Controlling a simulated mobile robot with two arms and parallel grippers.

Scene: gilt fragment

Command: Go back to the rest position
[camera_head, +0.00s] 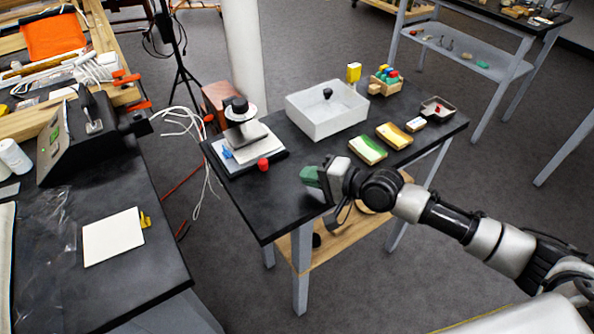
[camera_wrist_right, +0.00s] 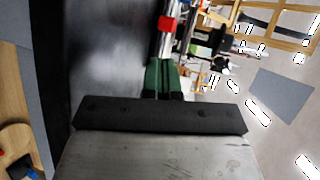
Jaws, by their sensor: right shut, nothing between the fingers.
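My right gripper (camera_head: 311,176) reaches in from the right in the head view, over the near part of the black table (camera_head: 262,215). Its green fingers are together with nothing between them. In the right wrist view the closed green fingers (camera_wrist_right: 162,78) show beyond the dark gripper body, with the black tabletop (camera_wrist_right: 110,50) beside them. My left gripper is not in view.
The table carries a white bin (camera_head: 325,118), a device on a base (camera_head: 243,140), a red piece (camera_head: 263,164), two sponges (camera_head: 368,149) and a small tray (camera_head: 437,107). A left bench (camera_head: 150,270) holds a white sheet (camera_head: 112,236). Grey floor lies between them.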

